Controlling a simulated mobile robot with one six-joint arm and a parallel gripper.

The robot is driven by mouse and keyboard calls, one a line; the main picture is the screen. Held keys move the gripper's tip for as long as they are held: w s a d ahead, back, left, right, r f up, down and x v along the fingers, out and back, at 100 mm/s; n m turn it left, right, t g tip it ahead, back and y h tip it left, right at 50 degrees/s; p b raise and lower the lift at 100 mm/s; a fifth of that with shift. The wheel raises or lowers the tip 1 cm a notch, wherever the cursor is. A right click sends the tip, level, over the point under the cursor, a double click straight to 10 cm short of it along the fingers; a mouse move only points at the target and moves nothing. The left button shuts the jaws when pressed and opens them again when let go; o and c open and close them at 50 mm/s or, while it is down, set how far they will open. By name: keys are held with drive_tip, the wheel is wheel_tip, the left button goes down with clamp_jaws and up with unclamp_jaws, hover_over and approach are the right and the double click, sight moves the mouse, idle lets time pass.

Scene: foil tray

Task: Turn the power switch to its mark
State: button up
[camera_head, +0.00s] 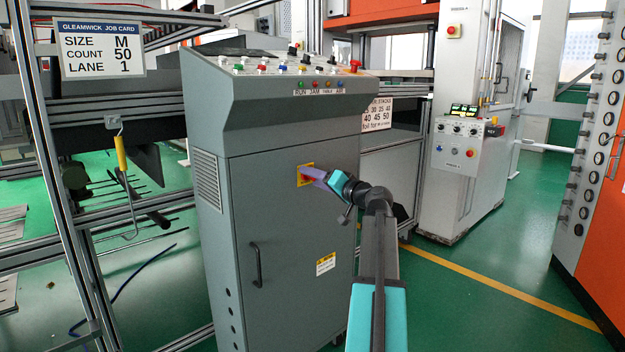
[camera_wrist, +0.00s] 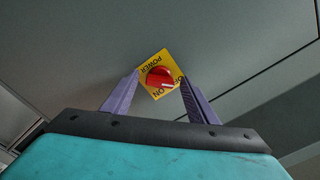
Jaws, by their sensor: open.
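The power switch (camera_wrist: 160,77) is a red round knob on a yellow plate (camera_wrist: 146,92) that reads POWER, OFF and ON, upside down in the wrist view. The plate (camera_head: 300,181) also shows on the front of the grey console in the head view, partly hidden by my gripper. My gripper (camera_wrist: 160,88) is open, with one purple finger on each side of the plate. In the wrist view the knob lies between and just beyond the fingertips. I cannot tell whether they touch it. The knob's exact setting is too small to read.
The grey console (camera_head: 280,270) has a sloped panel with several buttons and a handle (camera_head: 256,265) on its door. A job card (camera_head: 100,48) hangs at the upper left. A yellow-handled hook (camera_head: 121,155) hangs left of the console.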

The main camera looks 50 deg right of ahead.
drive_tip(key=s+a+p, duration=0.1)
drive_tip(key=s+p, duration=0.1)
drive_tip(key=s, duration=1.1)
drive_tip(key=shift+s, duration=0.35)
